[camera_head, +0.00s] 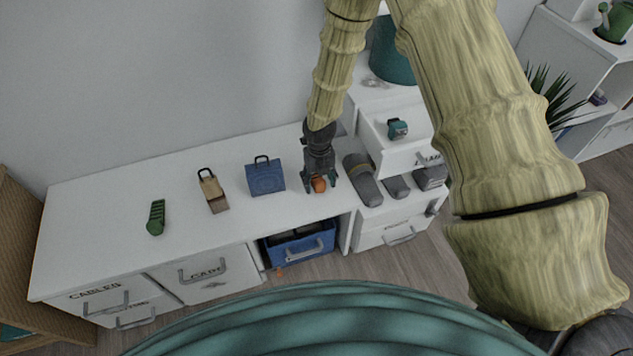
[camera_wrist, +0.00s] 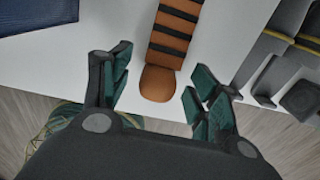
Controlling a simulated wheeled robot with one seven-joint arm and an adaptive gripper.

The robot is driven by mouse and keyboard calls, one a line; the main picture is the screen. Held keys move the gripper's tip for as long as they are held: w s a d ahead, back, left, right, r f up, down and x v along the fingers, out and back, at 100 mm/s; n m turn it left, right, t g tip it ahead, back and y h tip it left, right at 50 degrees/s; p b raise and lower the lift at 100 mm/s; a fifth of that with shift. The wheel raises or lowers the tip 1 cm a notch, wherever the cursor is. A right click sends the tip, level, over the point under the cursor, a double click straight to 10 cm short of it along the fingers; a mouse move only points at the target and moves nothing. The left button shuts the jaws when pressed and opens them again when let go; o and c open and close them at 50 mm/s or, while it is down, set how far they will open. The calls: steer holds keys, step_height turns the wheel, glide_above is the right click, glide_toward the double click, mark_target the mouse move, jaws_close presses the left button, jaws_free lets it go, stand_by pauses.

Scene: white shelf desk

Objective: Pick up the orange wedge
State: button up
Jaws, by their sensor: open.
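The orange wedge (camera_wrist: 158,84) lies on the white desk top near its front edge. In the wrist view it has dark stripes across its far part and a plain rounded near end. My gripper (camera_wrist: 150,92) is open, with its green-padded fingers on either side of the wedge's rounded end and visible gaps between. In the head view my gripper (camera_head: 319,180) points down over the wedge (camera_head: 319,184), which is partly hidden by the fingers.
A blue bag-like object (camera_head: 265,178) stands left of my gripper. A grey slipper-like object (camera_head: 362,180) lies close on the right. Further left are a brown-and-black object (camera_head: 212,190) and a green ridged object (camera_head: 156,217). The desk (camera_head: 110,205) is clear between them.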

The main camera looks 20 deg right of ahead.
steer(key=shift+c, duration=0.4)
steer(key=c, duration=1.1)
steer(key=shift+o, duration=0.2)
